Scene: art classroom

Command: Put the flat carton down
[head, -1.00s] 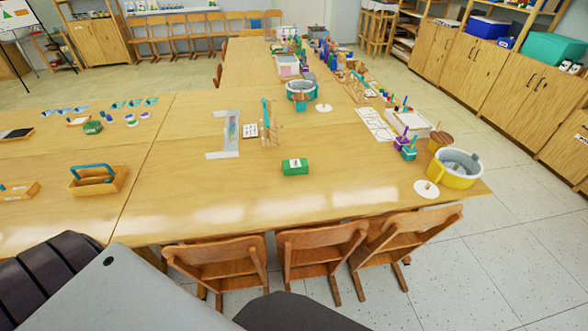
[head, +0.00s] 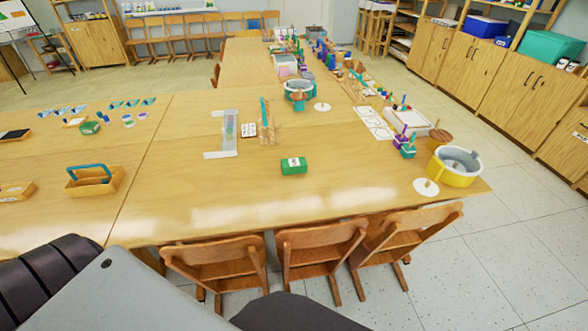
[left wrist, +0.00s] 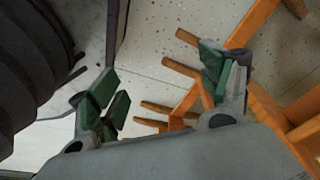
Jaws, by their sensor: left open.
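A green flat carton (head: 293,166) with a white label lies on the wooden table (head: 230,190), near its front half. It rests on the tabletop with nothing touching it. My left gripper (left wrist: 160,80) shows in the left wrist view. Its green-padded fingers are spread wide apart with nothing between them, and floor and chair parts show beyond. Neither gripper shows in the head view, and the carton does not show in the left wrist view.
Wooden chairs (head: 324,250) stand along the table's front edge. A clear plastic stand (head: 229,133) lies behind and left of the carton. A basket with a blue handle (head: 95,181) is at the left. A yellow pot (head: 455,167) stands at the right corner. The tabletop around the carton is clear.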

